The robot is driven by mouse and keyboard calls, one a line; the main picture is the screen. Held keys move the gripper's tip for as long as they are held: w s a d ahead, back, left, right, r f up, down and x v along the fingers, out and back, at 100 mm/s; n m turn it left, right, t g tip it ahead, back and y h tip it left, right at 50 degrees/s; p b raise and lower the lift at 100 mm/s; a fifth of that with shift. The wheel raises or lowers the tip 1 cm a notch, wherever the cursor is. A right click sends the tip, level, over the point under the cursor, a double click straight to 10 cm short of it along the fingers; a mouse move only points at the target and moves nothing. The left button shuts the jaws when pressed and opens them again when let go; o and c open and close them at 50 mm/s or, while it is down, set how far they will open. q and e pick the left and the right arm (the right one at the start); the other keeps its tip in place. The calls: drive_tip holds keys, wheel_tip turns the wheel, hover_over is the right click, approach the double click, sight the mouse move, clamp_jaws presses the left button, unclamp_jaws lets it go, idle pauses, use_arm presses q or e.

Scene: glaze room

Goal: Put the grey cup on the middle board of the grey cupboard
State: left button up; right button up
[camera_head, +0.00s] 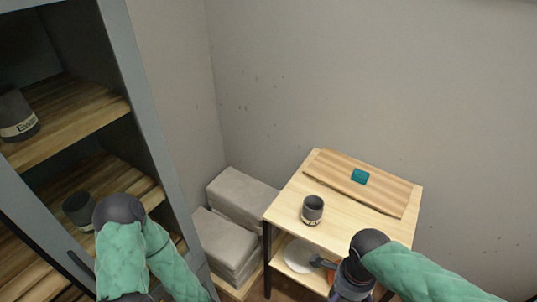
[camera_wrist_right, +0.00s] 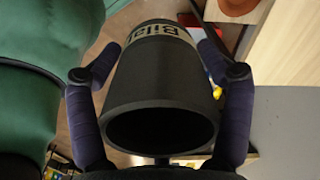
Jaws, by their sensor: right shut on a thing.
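A dark grey cup (camera_wrist_right: 160,85) with a pale lettered band is between the fingers of my right gripper (camera_wrist_right: 160,90), which is shut on it in the right wrist view. The cup's open mouth faces the camera and its inside looks dark. In the head view my right gripper (camera_head: 332,270) is low beside the small table's lower shelf; the held cup cannot be made out there. The grey cupboard (camera_head: 140,90) stands open at the left, with wooden boards (camera_head: 75,118) inside. My left arm is in front of it; its gripper is out of view.
One dark cup (camera_head: 16,118) stands on a higher cupboard board, another (camera_head: 78,210) on the board below. A similar banded cup (camera_head: 312,209) and a teal block (camera_head: 359,176) are on the small table (camera_head: 285,205). Grey blocks (camera_head: 225,243) stand between table and cupboard.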

drive_tip(key=shift+w+a+f+n, duration=0.15)
drive_tip(key=shift+w+f+n, duration=0.1)
drive_tip(key=shift+w+n, duration=0.4)
drive_tip(key=w+f+n+b, duration=0.1)
drive_tip(key=w+f+n, duration=0.3)
drive_tip(key=w+n, duration=0.2)
drive_tip(key=shift+w+n, duration=0.35)
drive_tip(key=shift+w, duration=0.05)
drive_tip(key=w+f+n, duration=0.2)
drive_tip(key=w+f+n+b, duration=0.1)
drive_tip(key=w+f+n, duration=0.4)
drive_tip(key=n, duration=0.1)
drive_tip(key=shift+w+a+f+b, duration=0.15)
drive_tip(key=shift+w+a+b, duration=0.1)
drive_tip(key=shift+a+b, duration=0.05)
drive_tip(key=shift+w+f+n, duration=0.45)
drive_tip(key=shift+f+n, duration=0.15)
drive_tip(key=shift+n, duration=0.2)
